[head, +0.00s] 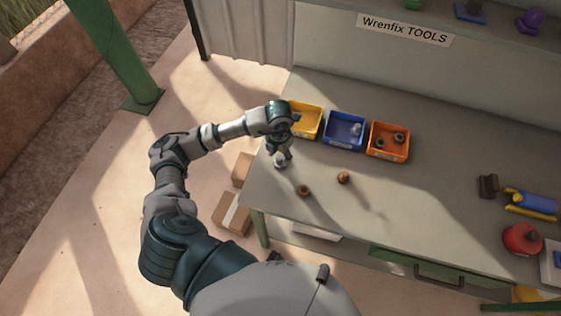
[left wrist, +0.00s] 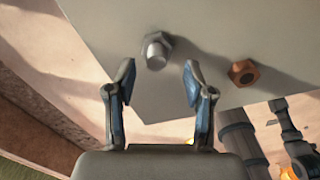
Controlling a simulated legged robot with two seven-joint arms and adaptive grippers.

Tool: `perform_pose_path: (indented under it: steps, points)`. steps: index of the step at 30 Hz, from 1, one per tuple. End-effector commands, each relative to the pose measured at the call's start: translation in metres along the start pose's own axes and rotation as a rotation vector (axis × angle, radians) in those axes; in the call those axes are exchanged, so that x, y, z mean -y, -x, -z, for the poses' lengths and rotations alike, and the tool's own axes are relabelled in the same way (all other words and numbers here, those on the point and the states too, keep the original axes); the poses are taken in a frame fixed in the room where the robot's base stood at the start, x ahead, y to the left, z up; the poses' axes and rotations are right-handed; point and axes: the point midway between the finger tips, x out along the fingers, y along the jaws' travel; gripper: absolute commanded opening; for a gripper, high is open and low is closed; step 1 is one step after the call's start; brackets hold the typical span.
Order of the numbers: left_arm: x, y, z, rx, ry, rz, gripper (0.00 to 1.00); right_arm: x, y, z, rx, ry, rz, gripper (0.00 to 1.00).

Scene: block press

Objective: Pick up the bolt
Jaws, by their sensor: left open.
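A silver bolt (head: 280,162) with a hex head is on the grey workbench near its left edge. It also shows in the left wrist view (left wrist: 156,50), just beyond the fingertips and roughly centred on the gap between them. My left gripper (head: 283,153) points down over the bolt. In the left wrist view its two blue-padded fingers (left wrist: 159,76) are spread apart with nothing between them. From the head view I cannot tell the exact height above the bolt. My right gripper is not in view.
A brown nut-like piece (head: 303,190) lies close to the bolt, another brown piece (head: 343,177) farther right. Yellow (head: 309,134), blue (head: 343,146) and orange (head: 386,156) bins stand behind. A red round object (head: 522,238) is at right. The bench middle is clear.

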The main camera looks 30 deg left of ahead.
Motion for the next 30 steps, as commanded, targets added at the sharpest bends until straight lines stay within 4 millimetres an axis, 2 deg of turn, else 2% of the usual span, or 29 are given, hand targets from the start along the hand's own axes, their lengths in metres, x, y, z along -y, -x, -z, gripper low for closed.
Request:
perform_pose_path:
  steps: [3, 6, 13, 14, 20, 30]
  points:
    - [0.000, -0.019, -0.002, -0.004, 0.002, 0.000, 0.53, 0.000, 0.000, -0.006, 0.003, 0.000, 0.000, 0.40]
    - [0.001, -0.028, -0.002, -0.001, 0.001, -0.001, 0.53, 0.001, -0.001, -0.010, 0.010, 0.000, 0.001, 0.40]
    - [0.003, -0.030, -0.003, 0.001, 0.000, -0.003, 0.53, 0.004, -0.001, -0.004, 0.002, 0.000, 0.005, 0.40]
    - [0.004, -0.030, -0.003, 0.001, 0.000, -0.003, 0.50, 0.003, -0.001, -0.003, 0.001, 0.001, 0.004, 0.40]
    - [0.003, -0.030, -0.003, 0.000, 0.000, -0.002, 0.00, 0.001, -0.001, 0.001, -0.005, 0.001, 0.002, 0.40]
    - [0.001, -0.029, -0.002, 0.001, 0.000, -0.001, 0.00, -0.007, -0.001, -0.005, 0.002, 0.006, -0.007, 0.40]
